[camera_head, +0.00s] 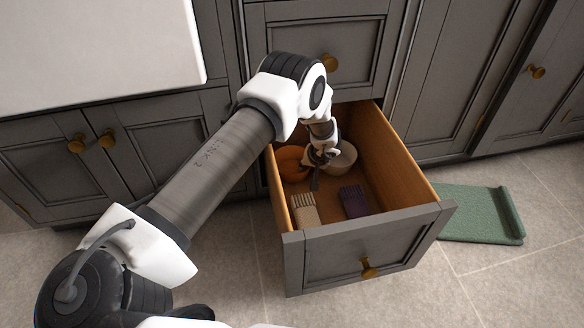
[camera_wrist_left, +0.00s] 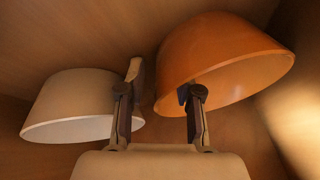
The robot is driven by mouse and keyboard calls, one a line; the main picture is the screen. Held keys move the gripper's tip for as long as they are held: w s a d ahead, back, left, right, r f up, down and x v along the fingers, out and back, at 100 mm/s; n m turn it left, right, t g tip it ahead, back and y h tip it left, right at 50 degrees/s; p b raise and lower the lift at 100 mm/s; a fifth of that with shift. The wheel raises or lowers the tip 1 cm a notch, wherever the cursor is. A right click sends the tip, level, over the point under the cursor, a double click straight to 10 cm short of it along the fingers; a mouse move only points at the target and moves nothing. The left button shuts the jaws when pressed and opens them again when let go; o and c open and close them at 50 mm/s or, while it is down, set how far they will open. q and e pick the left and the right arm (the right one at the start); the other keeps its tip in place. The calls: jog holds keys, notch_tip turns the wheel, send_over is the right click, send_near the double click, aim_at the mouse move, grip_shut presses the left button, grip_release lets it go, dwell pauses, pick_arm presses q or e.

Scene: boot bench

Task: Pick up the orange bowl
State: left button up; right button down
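The orange bowl (camera_head: 291,163) sits in the open drawer, at its left side toward the back. It shows large in the left wrist view (camera_wrist_left: 215,58), tilted in the picture with its rim facing the camera. My left gripper (camera_head: 318,160) is down in the drawer between the orange bowl and a beige bowl. In the left wrist view, my left gripper (camera_wrist_left: 158,100) has its fingers apart. The right finger overlaps the orange bowl's rim; I cannot tell whether it touches. The left finger is beside the beige bowl's edge. My right gripper is not in view.
The beige bowl (camera_head: 344,158) is right of the gripper and also shows in the left wrist view (camera_wrist_left: 75,105). A cream brush (camera_head: 304,211) and a purple brush (camera_head: 355,202) lie nearer the drawer front (camera_head: 350,253). A green mat (camera_head: 478,215) lies on the floor.

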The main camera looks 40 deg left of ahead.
pick_arm(q)
jog(key=shift+r, duration=0.15)
grip_shut()
